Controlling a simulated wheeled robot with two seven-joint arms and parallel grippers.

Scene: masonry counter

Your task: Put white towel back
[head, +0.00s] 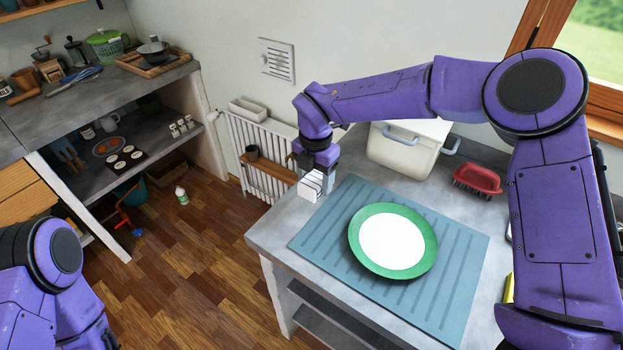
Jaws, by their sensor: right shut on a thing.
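My right gripper (318,172) reaches down over the back left corner of the masonry counter (268,236). It is shut on a small white thing with thin dark lines (310,187), which looks like the folded white towel. The white thing is just below the jaws at the counter's left edge, beside the blue mat. I cannot tell whether it touches the counter top. The gripper hides its upper part. My left arm shows at the lower left, but its gripper is outside the view.
A blue ribbed mat (455,290) bears a green-rimmed white plate (392,243). Behind it stand a white cooler box (408,150) and a red brush (477,180). A white radiator (262,140) with a wooden shelf is on the wall. Wooden floor (190,270) lies open between the counters.

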